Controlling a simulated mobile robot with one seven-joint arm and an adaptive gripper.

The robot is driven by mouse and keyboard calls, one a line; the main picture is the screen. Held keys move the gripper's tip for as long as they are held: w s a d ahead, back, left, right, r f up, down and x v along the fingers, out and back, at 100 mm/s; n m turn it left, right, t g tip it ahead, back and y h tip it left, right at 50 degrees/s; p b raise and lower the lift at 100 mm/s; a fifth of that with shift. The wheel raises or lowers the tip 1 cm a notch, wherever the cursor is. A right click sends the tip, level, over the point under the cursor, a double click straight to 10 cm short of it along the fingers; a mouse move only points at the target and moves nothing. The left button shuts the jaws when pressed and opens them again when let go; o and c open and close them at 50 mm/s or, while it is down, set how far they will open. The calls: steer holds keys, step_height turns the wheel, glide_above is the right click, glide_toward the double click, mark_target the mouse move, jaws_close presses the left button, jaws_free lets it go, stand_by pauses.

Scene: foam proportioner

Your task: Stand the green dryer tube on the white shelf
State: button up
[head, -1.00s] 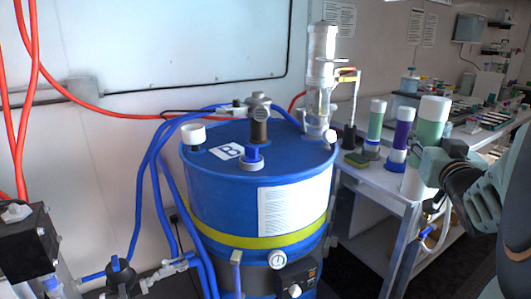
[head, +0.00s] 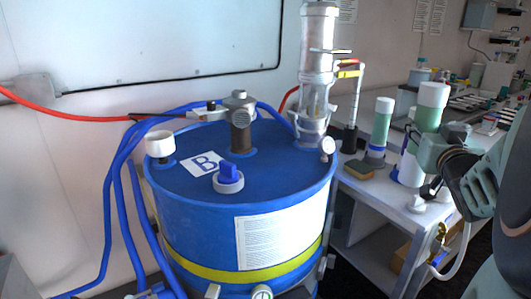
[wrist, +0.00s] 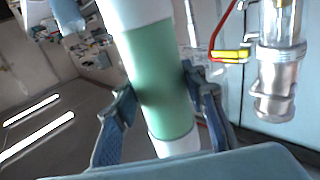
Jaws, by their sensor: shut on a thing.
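My gripper (head: 426,150) is shut on a green dryer tube (head: 431,118) with white ends, held about upright at the right of the head view. In the wrist view the tube (wrist: 160,80) fills the gap between the two fingers (wrist: 163,105). The white shelf (head: 362,188) is a white-topped stand right of the blue drum. The held tube appears over its right part in the head view. I cannot tell whether its lower end touches the shelf. A second green tube (head: 382,128) stands on the shelf. A purple-blue tube is mostly hidden behind the held one.
The blue drum (head: 190,225) with fittings on its lid stands left of the shelf. A clear cylinder (head: 317,65) rises at its back right.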

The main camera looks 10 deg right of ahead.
steer(key=shift+x, duration=0.95)
steer(key=w+d+f+b, duration=0.3)
steer(key=w+f+b, duration=0.1)
steer(key=w+f, duration=0.8)
steer(key=shift+w+d+f+b, duration=0.35)
steer(key=shift+w+d+b, duration=0.05)
steer(key=shift+w, duration=0.05)
steer(key=shift+f, duration=0.2)
steer(key=o, duration=1.5)
